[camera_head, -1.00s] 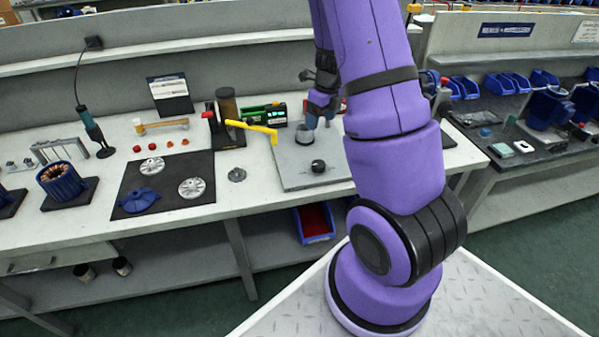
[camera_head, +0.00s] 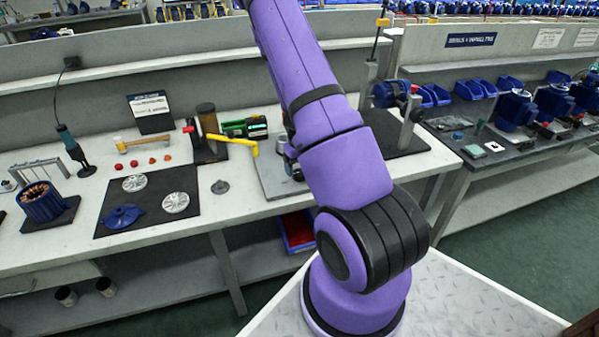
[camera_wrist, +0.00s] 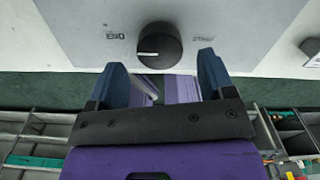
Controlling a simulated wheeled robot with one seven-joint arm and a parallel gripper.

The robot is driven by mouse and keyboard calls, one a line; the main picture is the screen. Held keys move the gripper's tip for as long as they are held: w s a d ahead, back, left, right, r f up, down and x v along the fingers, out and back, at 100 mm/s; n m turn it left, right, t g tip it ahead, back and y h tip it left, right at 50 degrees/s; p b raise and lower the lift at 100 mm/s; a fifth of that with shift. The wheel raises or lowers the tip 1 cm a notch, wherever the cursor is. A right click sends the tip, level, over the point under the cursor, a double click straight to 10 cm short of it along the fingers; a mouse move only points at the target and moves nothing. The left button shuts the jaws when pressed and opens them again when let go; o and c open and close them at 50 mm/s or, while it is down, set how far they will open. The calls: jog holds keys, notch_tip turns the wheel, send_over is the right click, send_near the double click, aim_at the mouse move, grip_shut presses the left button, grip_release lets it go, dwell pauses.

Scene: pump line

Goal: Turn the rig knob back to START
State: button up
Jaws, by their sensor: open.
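The rig knob (camera_wrist: 160,43) is a round black knob on a grey plate (camera_wrist: 95,25) in the wrist view. A short white line on it points left. The knob sits between and beyond the fingertips; contact cannot be seen. In the head view, my arm hides the knob and covers part of the plate (camera_head: 268,182).
A yellow lever (camera_head: 232,141) reaches towards the plate from the left. A round metal part (camera_head: 220,187) lies left of the plate, beside a black mat (camera_head: 150,225) with parts. A blue motor on a stand (camera_head: 390,94) is right of my arm.

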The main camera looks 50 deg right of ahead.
jog(key=shift+f, duration=1.2)
jog(key=shift+c, duration=0.3)
jog(key=c, duration=0.9)
jog(key=shift+o, duration=0.2)
